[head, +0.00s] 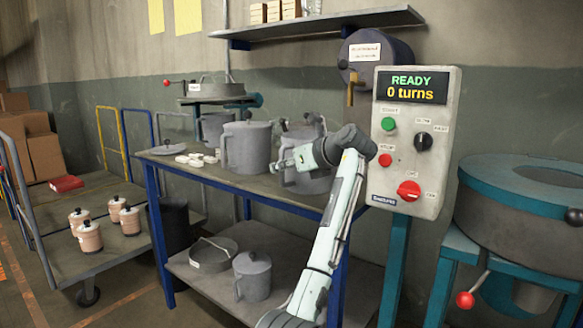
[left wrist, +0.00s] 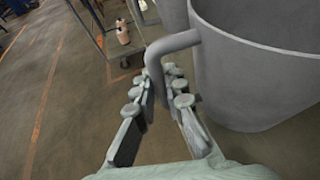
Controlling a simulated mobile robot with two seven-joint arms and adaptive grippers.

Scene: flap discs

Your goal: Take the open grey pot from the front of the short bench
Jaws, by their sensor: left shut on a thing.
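The open grey pot (head: 312,185) is at the right end of the blue-legged bench (head: 270,190), partly hidden behind my left arm. In the left wrist view its round wall (left wrist: 262,80) and open top fill the upper right. Its bent handle (left wrist: 172,42) comes out towards my fingers. My left gripper (head: 279,164) is at the pot's left side, shut on the handle; its fingers (left wrist: 162,98) stand on both sides of the handle. I cannot tell whether the pot's base touches the bench. My right gripper is not in view.
A lidded grey pot (head: 246,146) stands close left, with white pieces (head: 196,160) beside it. A control box (head: 412,140) reading READY, 0 turns stands right of my arm. A wall shelf (head: 320,27) hangs above. A trolley (head: 100,235) with small containers stands left.

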